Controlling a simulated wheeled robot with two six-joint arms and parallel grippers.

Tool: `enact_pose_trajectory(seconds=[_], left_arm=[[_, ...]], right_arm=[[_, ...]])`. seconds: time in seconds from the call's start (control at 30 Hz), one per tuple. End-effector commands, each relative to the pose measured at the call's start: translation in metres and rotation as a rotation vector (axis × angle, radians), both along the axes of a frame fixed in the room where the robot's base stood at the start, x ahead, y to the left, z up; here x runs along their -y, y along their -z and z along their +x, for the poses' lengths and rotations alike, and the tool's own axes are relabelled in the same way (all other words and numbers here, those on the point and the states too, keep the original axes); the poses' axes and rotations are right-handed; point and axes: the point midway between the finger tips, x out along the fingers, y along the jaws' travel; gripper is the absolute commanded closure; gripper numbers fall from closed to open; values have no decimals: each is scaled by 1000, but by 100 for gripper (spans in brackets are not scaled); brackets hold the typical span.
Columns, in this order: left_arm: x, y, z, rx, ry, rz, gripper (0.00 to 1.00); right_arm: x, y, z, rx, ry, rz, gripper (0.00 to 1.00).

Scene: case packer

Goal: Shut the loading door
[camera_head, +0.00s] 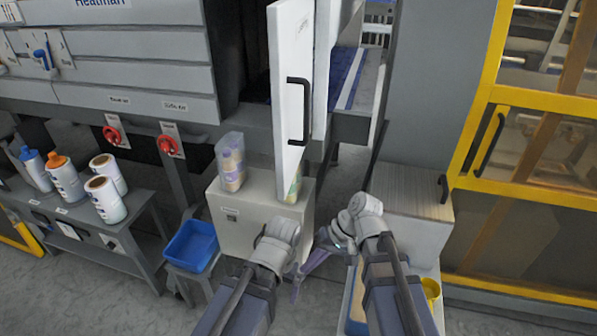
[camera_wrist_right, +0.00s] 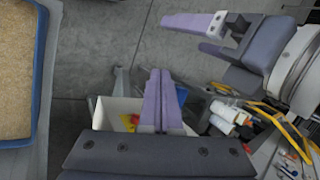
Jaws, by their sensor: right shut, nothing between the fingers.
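The loading door (camera_head: 291,70) is a white panel with a black bar handle (camera_head: 305,110). It stands open, swung out from the grey machine, with a dark opening to its left. My right gripper (camera_head: 312,264) is below the door and to the right of its lower edge, apart from the handle. In the right wrist view its purple fingers (camera_wrist_right: 160,98) are together and empty. My left gripper shows at the top of the right wrist view (camera_wrist_right: 205,36) with its fingers apart and empty.
A beige cabinet (camera_head: 240,230) under the door carries bottles in a clear sleeve (camera_head: 231,162). A blue bin (camera_head: 192,246) and a bench with several bottles are at left. A grey cabinet (camera_head: 410,205) and yellow-framed guard (camera_head: 520,195) are at right. Grey floor lies between.

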Motion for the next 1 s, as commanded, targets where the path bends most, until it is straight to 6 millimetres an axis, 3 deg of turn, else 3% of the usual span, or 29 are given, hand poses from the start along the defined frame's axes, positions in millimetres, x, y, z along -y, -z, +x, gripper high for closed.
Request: enact_pose_trajectory(seconds=[0.03,0.2,0.4,0.5,0.77,1.0], left_arm=[[0,5,0,0,0,0,0],[0,12,0,0,0,0,0],[0,17,0,0,-1,0,0],[0,18,0,0,-1,0,0],[0,18,0,0,-1,0,0],[0,18,0,0,-1,0,0]], right_arm=[[5,-10,20,-7,52,109,100],[27,-67,67,9,189,493,100],[76,-131,103,74,291,824,100],[94,-151,111,101,315,920,100],[106,-165,114,120,327,985,100],[82,-165,118,118,324,983,100]])
